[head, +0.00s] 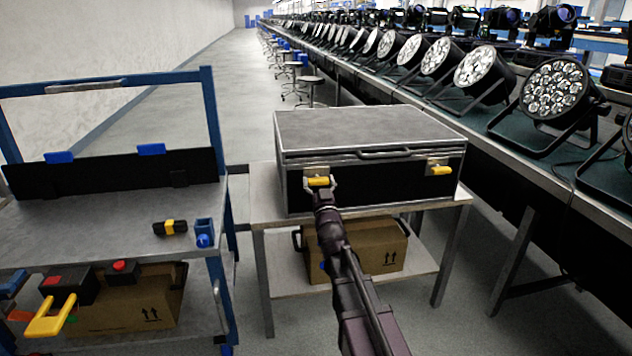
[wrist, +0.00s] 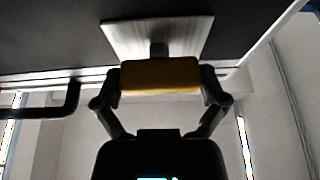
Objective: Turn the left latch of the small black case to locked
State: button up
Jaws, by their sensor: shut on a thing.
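The small black case (head: 370,128) with metal edges stands on a small table. Its left latch (head: 318,181) has a yellow handle on a metal plate and lies level in the head view. My gripper (head: 320,186) is at this latch. In the wrist view the yellow handle (wrist: 160,76) sits between the two fingers of my gripper (wrist: 160,84), with a finger at each end. The metal plate (wrist: 158,36) shows behind it. The right latch (head: 441,170), also yellow, is free. My fingers partly cover the left latch plate in the head view.
The case's carry handle (head: 385,154) sticks out between the latches. The case stands on a light table (head: 262,194) with a cardboard box (head: 375,258) below. A blue-framed cart (head: 100,240) stands at left. A bench of stage lights (head: 553,86) runs along the right.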

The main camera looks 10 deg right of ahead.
jog(key=shift+d+m+h, duration=0.4)
jog(key=shift+m, duration=0.5)
jog(key=shift+d+m+h, duration=0.1)
jog(key=shift+m+h, duration=0.5)
jog(key=shift+m, duration=0.2)
jog(key=m+g+h+p, duration=0.1)
jog(key=m+h, duration=0.1)
jog(key=m, duration=0.2)
jog(key=m+g+h+p, duration=0.1)
jog(key=m, duration=0.4)
jog(key=shift+d+r+h, duration=0.1)
jog(key=shift+r+h, duration=0.05)
jog(key=shift+h, duration=0.25)
jog(key=m+g+p, duration=0.1)
jog(key=m, duration=0.2)
jog(key=m+g+h+p, duration=0.1)
jog(key=m+p, duration=0.1)
jog(key=m, duration=0.1)
jog(key=shift+m+g, duration=0.3)
jog(key=shift+f+m+g+p, duration=0.15)
jog(key=shift+m+g+p, duration=0.25)
jog(key=shift+m, duration=0.5)
jog(key=shift+f+m+g+p, duration=0.15)
jog(key=shift+m+g+p, duration=0.25)
jog(key=shift+m, duration=0.5)
